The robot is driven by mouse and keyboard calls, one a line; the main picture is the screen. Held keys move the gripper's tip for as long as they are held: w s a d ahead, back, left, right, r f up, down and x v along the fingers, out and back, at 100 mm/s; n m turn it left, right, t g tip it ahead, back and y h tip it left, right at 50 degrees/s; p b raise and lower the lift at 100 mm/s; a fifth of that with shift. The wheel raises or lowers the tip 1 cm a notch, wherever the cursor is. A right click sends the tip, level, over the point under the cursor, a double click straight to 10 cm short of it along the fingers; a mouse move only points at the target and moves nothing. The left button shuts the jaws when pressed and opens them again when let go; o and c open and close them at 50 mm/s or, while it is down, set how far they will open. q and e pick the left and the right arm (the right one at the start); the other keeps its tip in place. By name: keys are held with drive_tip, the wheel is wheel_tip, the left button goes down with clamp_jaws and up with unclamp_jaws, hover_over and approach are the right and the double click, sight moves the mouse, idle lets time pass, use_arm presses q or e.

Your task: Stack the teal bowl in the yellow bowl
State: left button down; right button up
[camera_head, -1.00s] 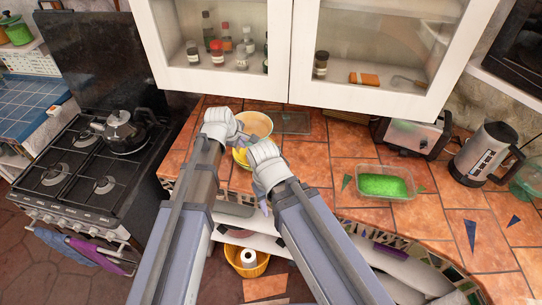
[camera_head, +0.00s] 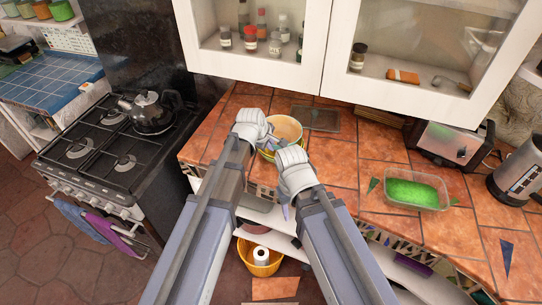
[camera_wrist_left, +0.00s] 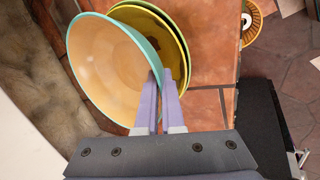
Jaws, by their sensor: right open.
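The teal bowl (camera_head: 287,127) has a teal rim and a tan inside. In the left wrist view the teal bowl (camera_wrist_left: 105,65) is tilted and overlaps the yellow bowl (camera_wrist_left: 174,48); I cannot tell how far it sits inside. In the head view the yellow bowl (camera_head: 268,154) is mostly hidden by the teal bowl and my grippers. My left gripper (camera_head: 270,140) is at the teal bowl's near left side. In the left wrist view its fingers (camera_wrist_left: 157,100) are closed on the rim, one on each side. My right gripper (camera_head: 285,211) is open and empty, in front of the counter's edge.
A dark flat board (camera_head: 322,118) lies behind the bowls. A green-filled tub (camera_head: 412,192), a toaster (camera_head: 450,143) and a metal jug (camera_head: 520,172) stand to the right. The cabinet (camera_head: 335,45) hangs above; the stove (camera_head: 105,150) is left. Tiles right of the bowls are clear.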

use_arm(q)
drive_tip(key=shift+f+b, duration=1.9)
drive_tip(key=shift+f, duration=0.05)
drive_tip(key=shift+s+r, duration=0.1)
drive_tip(key=shift+r, duration=0.1)
drive_tip(key=shift+f, duration=0.2)
drive_tip(key=c, duration=1.5)
unclamp_jaws()
drive_tip(key=o, duration=0.3)
drive_tip(key=shift+o, duration=0.8)
drive_tip(key=shift+r, duration=0.25)
drive_tip(key=shift+s+a+r+p, duration=0.25)
drive_tip(key=shift+r+p, duration=0.35)
drive_tip(key=shift+p, duration=0.25)
drive_tip(key=p+v, duration=0.9)
drive_tip(key=v, duration=0.1)
drive_tip(key=s+a+f+m+g+y, duration=0.2)
drive_tip(key=s+m+g+y, duration=0.2)
drive_tip(key=s+m, duration=1.2)
drive_tip(key=s+g, duration=0.1)
drive_tip(key=s, duration=0.1)
drive_tip(key=shift+s+f+g, duration=0.15)
drive_tip(key=shift+s+g, duration=0.15)
drive_tip(key=shift+s, duration=0.05)
